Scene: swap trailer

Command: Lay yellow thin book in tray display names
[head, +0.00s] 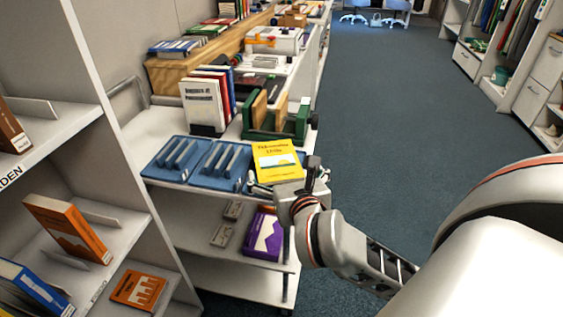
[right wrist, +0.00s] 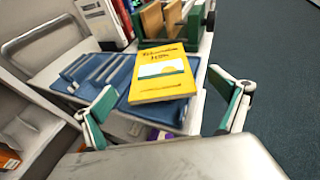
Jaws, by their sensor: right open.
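The yellow thin book (head: 278,160) lies face up over the right end of the blue ridged tray (head: 158,175) on the cart's top. In the right wrist view the book (right wrist: 163,80) covers part of the tray (right wrist: 128,108), with blue showing below and beside it. Whether it lies fully flat I cannot tell. My right gripper (head: 287,188) is at the book's near edge in the head view. In the right wrist view the gripper (right wrist: 170,99) is open, its green-padded fingers apart, with the book beyond and between them, not gripped. My left gripper is not in view.
A green rack with wooden pieces (head: 276,118) and upright books (head: 203,104) stand behind the tray. A purple box (head: 264,236) is on the shelf below. A shelf with an orange book (head: 68,230) is at left. Blue carpet (head: 385,140) is clear at right.

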